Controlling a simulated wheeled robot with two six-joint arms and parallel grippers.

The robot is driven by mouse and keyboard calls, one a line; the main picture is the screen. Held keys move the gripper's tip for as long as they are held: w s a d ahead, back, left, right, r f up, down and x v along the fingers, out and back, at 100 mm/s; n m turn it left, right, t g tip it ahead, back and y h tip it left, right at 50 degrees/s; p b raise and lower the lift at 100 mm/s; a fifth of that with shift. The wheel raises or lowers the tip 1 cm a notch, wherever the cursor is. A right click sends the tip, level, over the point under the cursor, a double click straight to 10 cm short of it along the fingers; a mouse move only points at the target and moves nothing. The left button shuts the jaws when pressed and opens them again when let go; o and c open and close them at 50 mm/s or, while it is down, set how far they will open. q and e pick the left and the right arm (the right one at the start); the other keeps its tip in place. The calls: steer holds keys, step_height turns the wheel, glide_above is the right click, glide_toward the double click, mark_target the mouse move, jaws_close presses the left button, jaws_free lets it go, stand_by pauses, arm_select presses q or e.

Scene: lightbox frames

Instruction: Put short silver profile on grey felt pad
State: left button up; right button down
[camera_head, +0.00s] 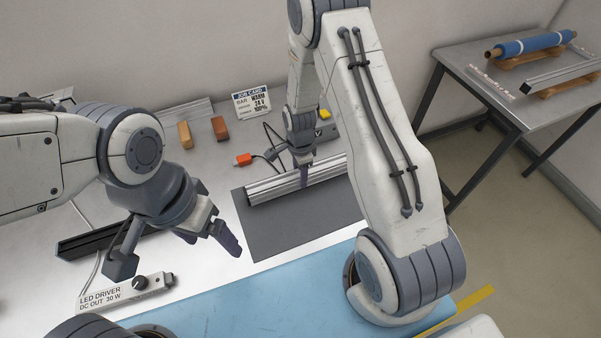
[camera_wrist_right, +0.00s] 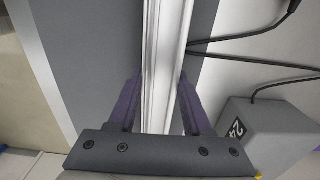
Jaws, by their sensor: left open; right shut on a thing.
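The short silver profile (camera_head: 272,188) lies lengthwise over the far part of the grey felt pad (camera_head: 290,225). It also shows in the right wrist view (camera_wrist_right: 165,45), with grey pad surface (camera_wrist_right: 95,60) on both sides of it. I cannot tell whether its full length touches the pad. My right gripper (camera_head: 304,175) is shut on the profile, with one finger on each side of it in the right wrist view (camera_wrist_right: 160,100). My left gripper (camera_head: 229,240) is open and empty, left of the pad's near left corner.
A dark profile (camera_head: 85,243) and an LED driver (camera_head: 125,291) sit at the left. Two orange-brown blocks (camera_head: 185,135), an orange connector (camera_head: 244,159) with black cable and a job card (camera_head: 251,102) stand behind the pad. A grey box (camera_wrist_right: 265,130) is close to my right gripper.

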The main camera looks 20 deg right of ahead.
steer(key=shift+f, duration=0.45)
steer(key=shift+f, duration=0.1)
steer(key=shift+c, duration=1.7)
jaws_free()
